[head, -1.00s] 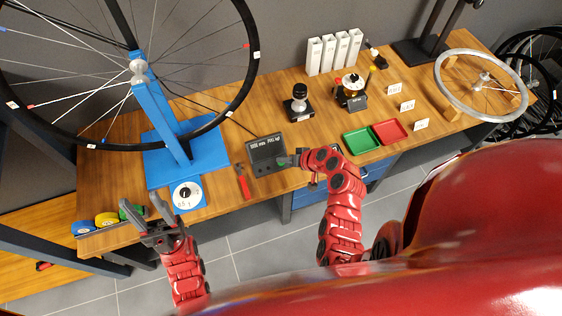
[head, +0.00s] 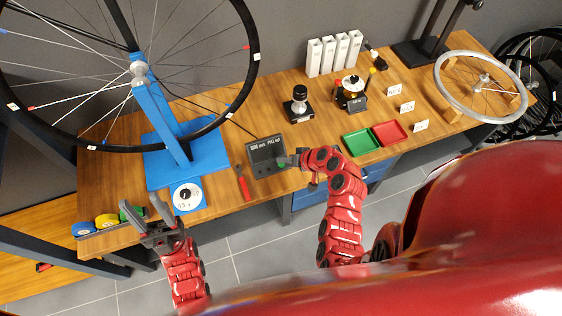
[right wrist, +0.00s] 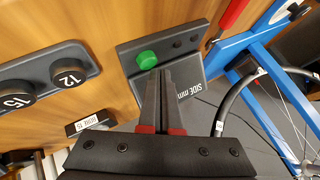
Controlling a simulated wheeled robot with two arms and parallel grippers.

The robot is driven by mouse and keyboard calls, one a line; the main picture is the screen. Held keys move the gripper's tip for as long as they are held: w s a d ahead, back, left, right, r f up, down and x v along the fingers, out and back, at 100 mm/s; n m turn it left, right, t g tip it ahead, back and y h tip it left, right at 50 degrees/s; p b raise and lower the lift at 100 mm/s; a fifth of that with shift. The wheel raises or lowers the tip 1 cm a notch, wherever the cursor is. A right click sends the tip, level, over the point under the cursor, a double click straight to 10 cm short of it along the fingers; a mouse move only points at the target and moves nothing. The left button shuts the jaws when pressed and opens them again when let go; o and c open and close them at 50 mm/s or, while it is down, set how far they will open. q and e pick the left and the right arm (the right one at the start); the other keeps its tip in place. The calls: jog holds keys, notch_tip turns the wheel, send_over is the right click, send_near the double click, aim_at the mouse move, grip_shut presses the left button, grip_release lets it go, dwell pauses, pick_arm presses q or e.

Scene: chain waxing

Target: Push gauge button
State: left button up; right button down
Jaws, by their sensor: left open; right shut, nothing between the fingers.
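My right gripper (head: 290,161) is shut and empty over the gauge's near right corner. In the right wrist view its fingertips (right wrist: 164,70) are right at the green button's edge; I cannot tell whether they touch it. The fingers cover part of the gauge face. My left gripper (head: 143,203) is open and empty, in front of the bench's near edge at left.
A red-handled tool (head: 243,183) lies left of the gauge. The blue stand (head: 205,155) holds a large wheel, with a white dial (head: 187,197) in front. Green (head: 360,143) and red (head: 389,133) trays lie to the right. Black knobs marked 12 (right wrist: 67,74) and 15 (right wrist: 17,94) are near my right gripper.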

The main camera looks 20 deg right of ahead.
notch_tip(320, 180, up, 6)
jog(key=shift+f+p, duration=0.25)
jog(key=shift+p, duration=0.85)
